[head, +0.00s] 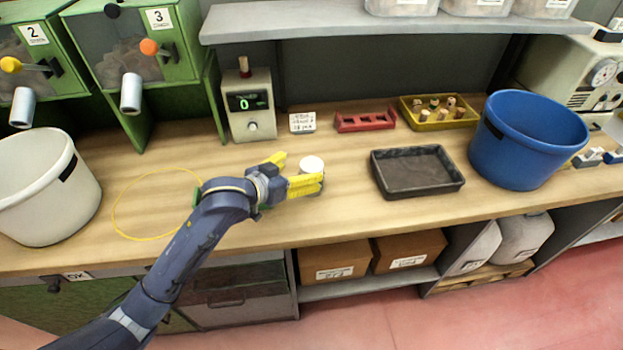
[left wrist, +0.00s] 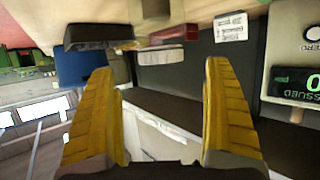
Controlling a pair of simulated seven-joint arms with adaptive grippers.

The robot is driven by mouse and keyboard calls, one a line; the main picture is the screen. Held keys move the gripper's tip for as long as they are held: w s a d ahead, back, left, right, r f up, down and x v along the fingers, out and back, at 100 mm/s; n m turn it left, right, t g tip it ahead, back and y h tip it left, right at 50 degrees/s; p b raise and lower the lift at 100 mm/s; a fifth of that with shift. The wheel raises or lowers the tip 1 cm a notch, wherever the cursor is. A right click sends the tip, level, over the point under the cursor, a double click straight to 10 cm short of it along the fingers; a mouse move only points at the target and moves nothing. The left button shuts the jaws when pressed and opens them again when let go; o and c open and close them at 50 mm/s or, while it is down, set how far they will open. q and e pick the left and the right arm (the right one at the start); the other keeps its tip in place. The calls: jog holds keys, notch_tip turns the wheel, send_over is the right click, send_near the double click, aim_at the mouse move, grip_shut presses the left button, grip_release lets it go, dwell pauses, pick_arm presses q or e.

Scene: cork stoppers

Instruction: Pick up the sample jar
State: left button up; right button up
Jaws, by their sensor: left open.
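The sample jar seems to be the small pot with a round white top (head: 312,164) standing on the bench; its lower part is hidden behind a yellow finger. My left gripper (head: 297,171) is open and empty, its yellow fingers pointing right, close beside the jar. I cannot tell whether they touch it. In the left wrist view my left gripper (left wrist: 159,66) shows both fingers spread wide with nothing held between them. A pale round thing (left wrist: 155,10) at the top edge there may be the jar. My right gripper is not in view.
A dark tray (head: 418,189) and a blue bucket (head: 528,165) stand to the right. Behind are a red holder (head: 365,122), a yellow tray of corks (head: 464,121), a card (head: 302,123) and a green-display counter (head: 250,115). A white bucket (head: 48,205) stands left.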

aim_at(311, 164)
pick_arm(q)
jog(key=shift+x, duration=2.95)
jog(key=c, duration=1.7)
jog(key=shift+c, duration=0.5)
jog(key=shift+r, duration=0.1)
